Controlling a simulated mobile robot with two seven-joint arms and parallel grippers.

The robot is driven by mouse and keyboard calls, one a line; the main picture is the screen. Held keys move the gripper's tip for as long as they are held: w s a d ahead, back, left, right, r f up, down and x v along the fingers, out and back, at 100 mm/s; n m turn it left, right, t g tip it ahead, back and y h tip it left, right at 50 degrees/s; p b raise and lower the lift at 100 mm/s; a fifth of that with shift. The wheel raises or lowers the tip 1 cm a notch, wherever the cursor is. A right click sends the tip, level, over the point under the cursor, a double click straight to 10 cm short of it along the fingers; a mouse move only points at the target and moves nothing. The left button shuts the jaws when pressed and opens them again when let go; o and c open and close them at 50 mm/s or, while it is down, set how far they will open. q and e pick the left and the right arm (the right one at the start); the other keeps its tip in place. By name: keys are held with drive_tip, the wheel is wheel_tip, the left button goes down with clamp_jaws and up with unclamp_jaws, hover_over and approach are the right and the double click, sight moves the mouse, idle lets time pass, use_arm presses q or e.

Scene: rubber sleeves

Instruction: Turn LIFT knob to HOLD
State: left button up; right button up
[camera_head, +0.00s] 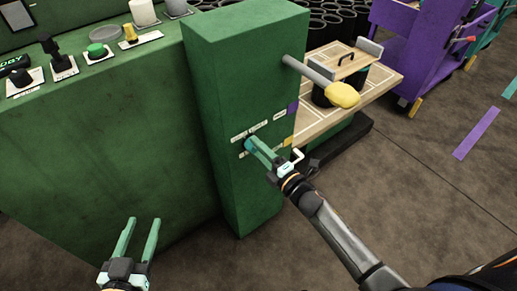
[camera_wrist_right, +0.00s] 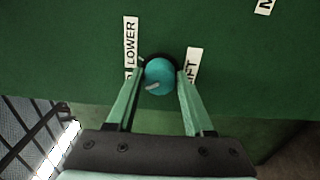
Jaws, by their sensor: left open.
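The teal round knob (camera_wrist_right: 159,76) sits in a black ring on the green panel in the right wrist view. A pale mark shows at its lower left. A "LOWER" label (camera_wrist_right: 131,42) is at its left and a partly covered "LIFT" label (camera_wrist_right: 194,62) at its right. Another label below "LOWER" is mostly hidden by a finger. My right gripper (camera_wrist_right: 160,80) is open, its fingers on either side of the knob; contact is unclear. In the head view this gripper (camera_head: 250,145) reaches the green cabinet's face, covering the knob. My left gripper (camera_head: 143,222) is open and empty, low at the left.
The green cabinet (camera_head: 240,80) has a grey lever with a yellow end (camera_head: 343,95) sticking out above my right gripper. A wooden board (camera_head: 365,95) with a handled block is behind it. A console with buttons (camera_head: 97,51) is at the left.

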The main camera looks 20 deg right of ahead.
use_arm(q)
drive_tip(key=shift+f, duration=0.15)
use_arm(e)
drive_tip(key=o, duration=0.4)
use_arm(q)
drive_tip(key=s+f+n+g+p, duration=0.1)
drive_tip(key=s+f+g, duration=0.3)
drive_tip(key=f, duration=0.4)
drive_tip(key=shift+y, duration=0.4)
use_arm(e)
drive_tip(key=v, duration=1.2)
drive_tip(key=shift+s+d+r, duration=0.1)
drive_tip(key=shift+s, duration=0.1)
use_arm(q)
drive_tip(key=shift+f, duration=0.1)
